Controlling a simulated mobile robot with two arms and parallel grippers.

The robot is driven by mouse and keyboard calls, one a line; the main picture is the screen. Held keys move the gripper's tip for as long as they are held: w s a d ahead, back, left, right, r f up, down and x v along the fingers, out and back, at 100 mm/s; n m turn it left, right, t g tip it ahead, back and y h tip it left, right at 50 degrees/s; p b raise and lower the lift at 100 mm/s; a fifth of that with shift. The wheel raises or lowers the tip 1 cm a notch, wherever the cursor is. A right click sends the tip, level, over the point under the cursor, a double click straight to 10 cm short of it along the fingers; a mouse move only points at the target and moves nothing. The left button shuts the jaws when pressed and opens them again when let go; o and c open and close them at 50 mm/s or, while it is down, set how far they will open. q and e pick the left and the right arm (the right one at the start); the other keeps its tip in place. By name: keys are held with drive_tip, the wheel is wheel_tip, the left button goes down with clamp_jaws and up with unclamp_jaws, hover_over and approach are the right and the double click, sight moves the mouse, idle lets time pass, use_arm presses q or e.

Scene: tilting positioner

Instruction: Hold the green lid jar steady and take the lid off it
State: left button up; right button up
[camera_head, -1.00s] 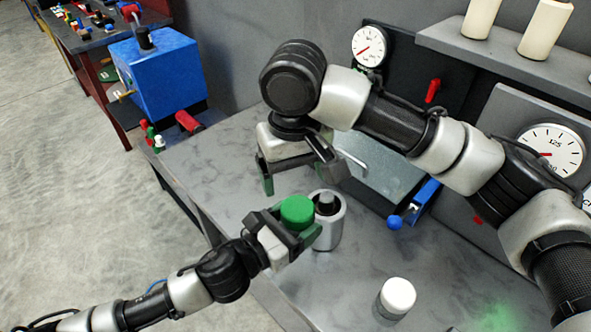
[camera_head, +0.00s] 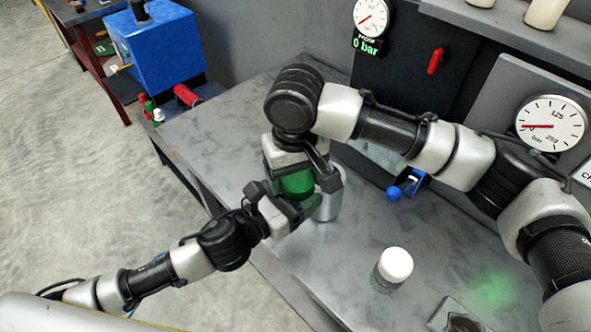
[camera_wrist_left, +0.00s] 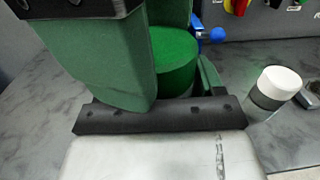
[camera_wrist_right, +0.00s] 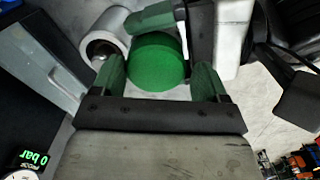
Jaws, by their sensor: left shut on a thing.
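The green lid jar (camera_head: 297,185) is between my two grippers, with its round green lid on top; the lid also shows in the left wrist view (camera_wrist_left: 175,50) and the right wrist view (camera_wrist_right: 158,62). My left gripper (camera_head: 286,208) is shut on the jar from the side, below the lid. My right gripper (camera_head: 295,168) points down from above. Its green fingers stand on either side of the lid in the right wrist view and look open; contact with the lid is not clear. A large green finger hides much of the left wrist view.
A grey cylinder (camera_head: 328,206) stands close behind the jar. A white-capped jar (camera_head: 394,266) stands on the grey bench (camera_head: 350,240). A blue lever with a ball end (camera_head: 394,193) and pressure gauges (camera_head: 551,124) are at the back.

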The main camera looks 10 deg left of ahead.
drive_tip(key=shift+s, duration=0.1)
drive_tip(key=c, duration=0.7)
drive_tip(key=shift+a, duration=0.1)
drive_tip(key=n, duration=0.4)
drive_tip(key=shift+s+r+n, duration=0.1)
drive_tip(key=shift+s+n, duration=0.05)
drive_tip(key=shift+n, duration=0.25)
drive_tip(key=n, duration=0.8)
drive_tip(key=shift+s, duration=0.1)
drive_tip(key=n, duration=0.3)
drive_tip(key=shift+d, duration=0.25)
drive_tip(key=shift+s+a, duration=0.1)
drive_tip(key=shift+a, duration=0.05)
